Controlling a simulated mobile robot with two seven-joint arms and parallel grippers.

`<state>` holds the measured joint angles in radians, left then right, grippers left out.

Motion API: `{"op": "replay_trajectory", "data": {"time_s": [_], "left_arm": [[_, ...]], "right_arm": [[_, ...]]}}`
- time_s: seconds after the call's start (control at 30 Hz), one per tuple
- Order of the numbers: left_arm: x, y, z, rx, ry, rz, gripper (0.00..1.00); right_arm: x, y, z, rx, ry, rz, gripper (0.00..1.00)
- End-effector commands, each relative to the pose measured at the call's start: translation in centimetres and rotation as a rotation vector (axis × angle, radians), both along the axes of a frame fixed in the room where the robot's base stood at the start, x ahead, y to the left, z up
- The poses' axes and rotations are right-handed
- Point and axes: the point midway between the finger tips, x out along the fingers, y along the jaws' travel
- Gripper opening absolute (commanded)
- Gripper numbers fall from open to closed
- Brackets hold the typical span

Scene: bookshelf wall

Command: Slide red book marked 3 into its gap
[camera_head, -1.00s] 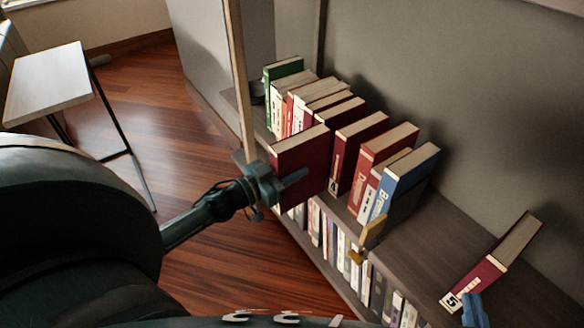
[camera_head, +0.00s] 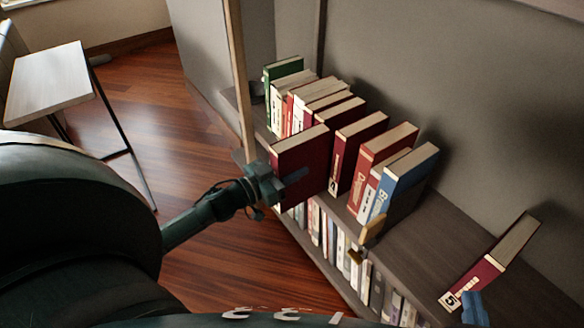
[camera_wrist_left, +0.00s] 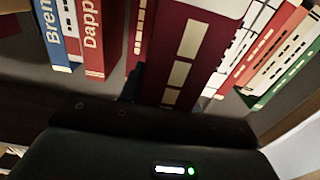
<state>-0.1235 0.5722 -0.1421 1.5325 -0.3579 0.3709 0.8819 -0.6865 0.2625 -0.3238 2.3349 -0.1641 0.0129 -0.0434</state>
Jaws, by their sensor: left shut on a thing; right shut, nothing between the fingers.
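A dark red book (camera_head: 302,162) is held upright by my left gripper (camera_head: 270,186), which is shut on it. It stands out in front of the row, over the shelf's front edge, left of the red book marked 4 (camera_head: 352,155). Its number is not visible in the head view. In the left wrist view its red spine with pale panels (camera_wrist_left: 190,38) faces the camera, with neighbouring books on both sides. The gap behind it is mostly hidden.
Red and blue books (camera_head: 408,180) stand right of book 4, with a wooden bookend (camera_head: 372,228) beside them. A tilted red book marked 5 (camera_head: 497,262) is at the right. The shelf (camera_head: 425,238) between is bare. A lower shelf holds several books.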

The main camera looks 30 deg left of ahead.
Motion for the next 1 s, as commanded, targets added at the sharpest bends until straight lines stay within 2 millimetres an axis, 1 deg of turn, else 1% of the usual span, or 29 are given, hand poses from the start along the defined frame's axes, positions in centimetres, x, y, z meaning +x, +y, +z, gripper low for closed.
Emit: {"op": "replay_trajectory", "data": {"time_s": [0.03,0.63,1.0], "left_arm": [[0.2,-0.1,0.4,-0.003,-0.009,-0.002,0.00],[2.1,-0.8,0.4,-0.002,-0.009,-0.001,0.00],[2.4,-1.0,0.4,-0.002,-0.008,-0.001,0.00]], "right_arm": [[0.0,0.0,0.0,0.000,0.000,0.000,0.00],[0.0,0.0,-0.2,0.000,0.000,0.000,0.00],[0.0,0.0,-0.2,0.000,0.000,0.000,0.00]]}}
